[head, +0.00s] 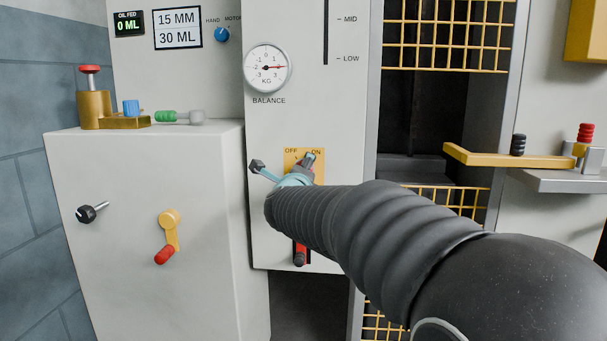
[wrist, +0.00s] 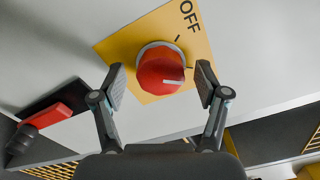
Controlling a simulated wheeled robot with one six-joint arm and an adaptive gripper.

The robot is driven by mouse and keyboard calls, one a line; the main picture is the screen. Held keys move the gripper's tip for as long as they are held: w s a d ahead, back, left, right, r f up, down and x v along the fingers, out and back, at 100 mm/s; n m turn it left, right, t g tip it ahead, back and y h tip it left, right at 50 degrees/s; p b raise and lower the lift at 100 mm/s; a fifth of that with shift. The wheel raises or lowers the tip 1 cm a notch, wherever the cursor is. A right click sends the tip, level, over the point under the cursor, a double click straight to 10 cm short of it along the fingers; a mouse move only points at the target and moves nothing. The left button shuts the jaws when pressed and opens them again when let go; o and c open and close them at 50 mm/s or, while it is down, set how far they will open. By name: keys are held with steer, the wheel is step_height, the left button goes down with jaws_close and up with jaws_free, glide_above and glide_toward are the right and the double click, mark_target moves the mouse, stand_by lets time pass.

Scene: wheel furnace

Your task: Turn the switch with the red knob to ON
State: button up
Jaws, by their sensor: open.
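The red knob (wrist: 160,72) sits on a yellow plate (wrist: 122,46) on a pale panel. Its white mark points right and slightly down in the wrist view, away from the OFF label at the upper right. The ON label is out of the wrist view. In the head view the plate (head: 290,160) shows OFF at left and ON at right, and my gripper (head: 298,170) mostly hides the knob. In the wrist view my gripper (wrist: 160,82) is open, with one finger on each side of the knob and visible gaps beside it.
A balance gauge (head: 267,68) is above. A grey cabinet (head: 130,250) with a yellow crank (head: 169,228) stands at left. Yellow grating (head: 445,45) is at right.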

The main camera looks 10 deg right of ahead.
steer(key=shift+s+a, duration=0.1)
steer(key=v, duration=1.1)
steer(key=shift+s, duration=0.35)
steer(key=a+f+n+g+y, duration=0.1)
steer(key=a+f+n+y, duration=0.4)
steer(key=a+n+y, duration=0.35)
steer(key=s+a+f+n+g+y+p, duration=0.2)
steer(key=s+a+f+n+g, duration=0.35)
steer(key=n, duration=0.55)
steer(key=s+d+f+n+g+h+p, duration=0.1)
steer(key=s+d+f+n+g+p, duration=0.15)
steer(key=s+d+n, duration=0.4)
steer(key=s+d+f+n+g+h+p, duration=0.1)
steer(key=s+d+f+g, duration=0.2)
steer(key=s, duration=0.7)
steer(key=s+d+r+h+p, duration=0.3)
steer(key=s+d+r+p, duration=0.1)
steer(key=s+d, duration=0.3)
steer(key=shift+d+p, duration=0.7)
